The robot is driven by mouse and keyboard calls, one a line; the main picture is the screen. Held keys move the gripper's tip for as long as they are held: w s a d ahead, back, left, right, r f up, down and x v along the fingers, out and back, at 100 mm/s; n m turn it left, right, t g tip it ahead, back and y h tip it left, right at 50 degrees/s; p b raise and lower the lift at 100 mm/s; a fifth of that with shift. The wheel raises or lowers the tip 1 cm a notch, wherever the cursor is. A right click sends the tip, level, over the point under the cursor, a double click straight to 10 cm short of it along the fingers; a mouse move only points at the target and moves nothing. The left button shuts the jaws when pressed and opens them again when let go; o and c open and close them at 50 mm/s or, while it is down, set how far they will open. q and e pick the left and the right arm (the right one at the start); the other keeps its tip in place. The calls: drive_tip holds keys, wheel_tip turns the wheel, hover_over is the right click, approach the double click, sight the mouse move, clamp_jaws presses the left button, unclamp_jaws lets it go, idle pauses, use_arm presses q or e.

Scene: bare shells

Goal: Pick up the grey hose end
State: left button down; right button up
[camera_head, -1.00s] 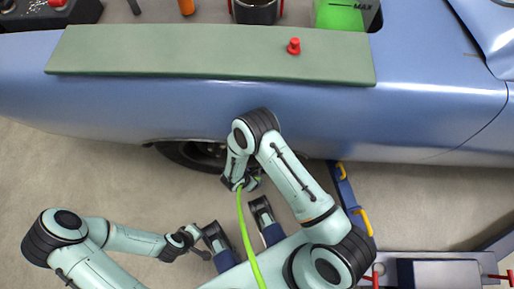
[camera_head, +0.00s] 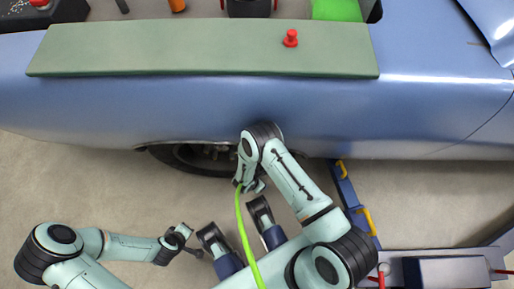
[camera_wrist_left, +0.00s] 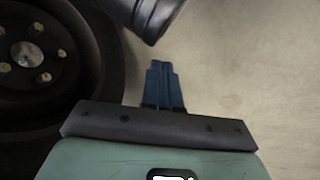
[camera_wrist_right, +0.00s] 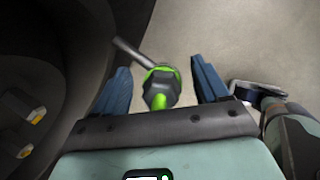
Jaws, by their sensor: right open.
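The grey hose end (camera_wrist_right: 161,87), with a green ring and a thin grey rod, lies between the two blue fingers of my right gripper (camera_wrist_right: 160,80). The fingers are apart, with visible gaps on both sides of it. In the head view my right gripper (camera_head: 249,187) is at the upper end of the bright green hose (camera_head: 244,232), beside the car's wheel; the grey end is too small to tell there. My left gripper (camera_head: 197,253) is low and to the left; in the left wrist view its fingers (camera_wrist_left: 164,75) are together with nothing seen between them.
A blue car body (camera_head: 420,110) spans the view, its dark wheel (camera_head: 190,157) close to my right gripper. A green mat (camera_head: 200,50) with a red knob (camera_head: 290,39) lies on the car. A blue and yellow stand (camera_head: 345,185) is at right. Floor is open at left.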

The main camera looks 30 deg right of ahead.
drive_tip(key=shift+r, duration=0.15)
drive_tip(key=c, duration=1.2)
